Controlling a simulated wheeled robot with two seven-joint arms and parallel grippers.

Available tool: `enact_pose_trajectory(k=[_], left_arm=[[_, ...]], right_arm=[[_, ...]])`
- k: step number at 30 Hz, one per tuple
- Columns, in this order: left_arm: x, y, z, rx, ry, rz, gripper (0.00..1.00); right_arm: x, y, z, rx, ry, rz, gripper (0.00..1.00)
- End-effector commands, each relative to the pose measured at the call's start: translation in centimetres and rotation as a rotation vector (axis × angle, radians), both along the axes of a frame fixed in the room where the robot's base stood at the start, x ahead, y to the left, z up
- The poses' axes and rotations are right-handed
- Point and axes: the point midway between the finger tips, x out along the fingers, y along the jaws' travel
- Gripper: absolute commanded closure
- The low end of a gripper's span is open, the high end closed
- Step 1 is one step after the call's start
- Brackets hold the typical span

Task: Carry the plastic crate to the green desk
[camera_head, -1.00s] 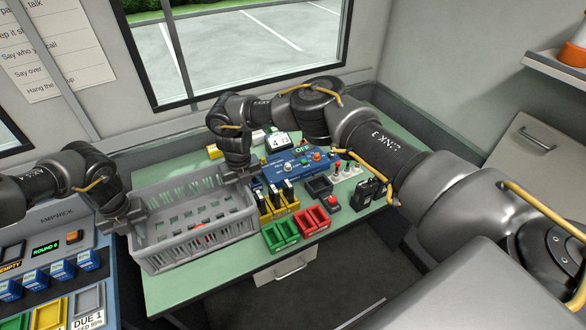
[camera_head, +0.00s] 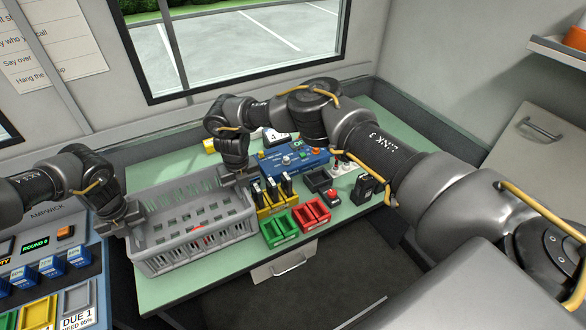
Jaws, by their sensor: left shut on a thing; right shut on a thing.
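The grey plastic crate (camera_head: 195,246) is over the left part of the green desk (camera_head: 168,292). I cannot tell whether its base touches the desktop. Something small and red shows inside it. My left gripper (camera_head: 132,216) is shut on the crate's left end. My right gripper (camera_head: 240,178) is shut on the crate's right end, near the back corner. The fingertips of both grippers are partly hidden by the crate wall and the gripper bodies.
Right of the crate stand yellow (camera_head: 275,200), green (camera_head: 279,228) and red (camera_head: 311,213) holders, close to its side. A blue box (camera_head: 295,160) with knobs sits behind them. A blue console (camera_head: 55,262) is at the left. The window wall closes off the back.

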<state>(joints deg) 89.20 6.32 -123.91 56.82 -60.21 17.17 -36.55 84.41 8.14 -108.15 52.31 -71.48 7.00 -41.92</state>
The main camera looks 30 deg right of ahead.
Motion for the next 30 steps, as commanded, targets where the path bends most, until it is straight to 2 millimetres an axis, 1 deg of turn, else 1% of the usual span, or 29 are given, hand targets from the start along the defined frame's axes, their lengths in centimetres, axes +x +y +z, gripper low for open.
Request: enact_pose_trajectory(k=[1,3,4,8,16,19,23,30], left_arm=[[0.0,0.1,-0.8,0.003,-0.001,0.000,1.00],[0.0,0.1,-1.3,0.003,-0.001,0.000,1.00],[0.0,0.1,-0.8,0.003,0.000,0.000,0.86],[0.0,0.0,-0.8,0.002,0.000,0.000,0.69],[0.0,0.0,-0.7,0.001,0.000,0.000,0.68],[0.0,0.0,-0.2,0.001,0.000,0.000,0.68],[0.1,0.0,1.4,-0.001,-0.002,0.000,0.68],[0.1,0.0,5.1,0.000,-0.003,0.000,0.68]], right_arm=[[0.0,0.0,-0.7,-0.002,-0.001,0.000,1.00],[0.0,0.0,-1.2,-0.002,-0.001,0.000,1.00],[0.0,0.0,-0.8,-0.003,-0.001,0.000,0.87],[0.0,0.0,-0.7,-0.002,0.000,0.000,0.70],[0.0,0.0,-0.7,-0.001,0.000,0.000,0.69],[0.0,0.0,-0.7,0.000,0.000,0.000,0.69],[0.0,0.0,-0.7,0.000,0.000,0.000,0.69],[0.0,0.0,-0.7,0.000,0.000,0.000,0.69]])
